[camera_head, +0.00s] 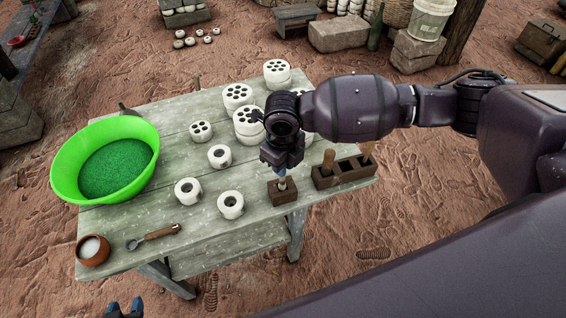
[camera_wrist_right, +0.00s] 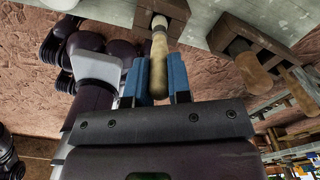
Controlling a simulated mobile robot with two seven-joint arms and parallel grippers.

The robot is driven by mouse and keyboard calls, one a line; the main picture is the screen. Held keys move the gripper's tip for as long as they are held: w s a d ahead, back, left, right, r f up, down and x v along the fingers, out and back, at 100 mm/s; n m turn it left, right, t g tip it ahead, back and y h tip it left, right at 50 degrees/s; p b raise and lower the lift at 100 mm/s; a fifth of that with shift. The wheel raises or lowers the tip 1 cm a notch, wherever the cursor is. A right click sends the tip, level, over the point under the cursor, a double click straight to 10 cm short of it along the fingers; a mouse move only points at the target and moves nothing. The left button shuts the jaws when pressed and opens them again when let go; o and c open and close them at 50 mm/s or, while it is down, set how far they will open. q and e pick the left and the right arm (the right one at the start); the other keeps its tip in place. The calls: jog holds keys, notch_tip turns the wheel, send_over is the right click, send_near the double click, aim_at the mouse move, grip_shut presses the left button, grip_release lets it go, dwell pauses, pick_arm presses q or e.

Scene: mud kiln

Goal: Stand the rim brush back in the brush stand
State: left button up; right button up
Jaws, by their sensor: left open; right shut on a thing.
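The rim brush (camera_head: 282,183) has a pale wooden handle and is upright at the small dark wooden brush stand (camera_head: 283,194) on the table's front right. My right gripper (camera_head: 282,172) is above the stand, shut on the brush. In the right wrist view, the brush handle (camera_wrist_right: 159,62) is between the blue fingers and its lower end meets the opening in the stand (camera_wrist_right: 172,9). I cannot tell how deep it sits. My left gripper (camera_head: 125,307) shows only its blue fingertips at the bottom left edge, open and empty, off the table.
A longer dark wooden rack (camera_head: 345,175) with wooden-handled tools stands just right of the stand. White perforated pieces (camera_head: 237,95) and rings (camera_head: 231,204) cover the table's middle. A green basin (camera_head: 62,175), a brown pot (camera_head: 93,249) and a scraping tool (camera_head: 154,236) are left.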

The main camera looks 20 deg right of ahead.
pick_arm(q)
jog(key=shift+s+f, duration=0.1)
jog(key=shift+s, duration=0.25)
jog(key=shift+s+a+f, duration=0.1)
jog(key=shift+f, duration=0.05)
pick_arm(e)
jog(key=shift+f, duration=0.2)
pick_arm(q)
jog(key=shift+f, duration=0.15)
pick_arm(e)
jog(key=shift+f, duration=0.3)
pick_arm(q)
jog(key=shift+w+b, duration=0.35)
pick_arm(e)
jog(key=shift+f, duration=0.5)
pick_arm(q)
jog(key=shift+s+f, duration=0.15)
jog(key=shift+f, duration=0.15)
pick_arm(e)
jog(key=shift+f, duration=0.3)
jog(key=shift+f, duration=0.3)
jog(key=o, duration=0.9)
jog(key=shift+c, duration=0.2)
jog(key=o, duration=0.6)
jog(key=shift+c, duration=0.2)
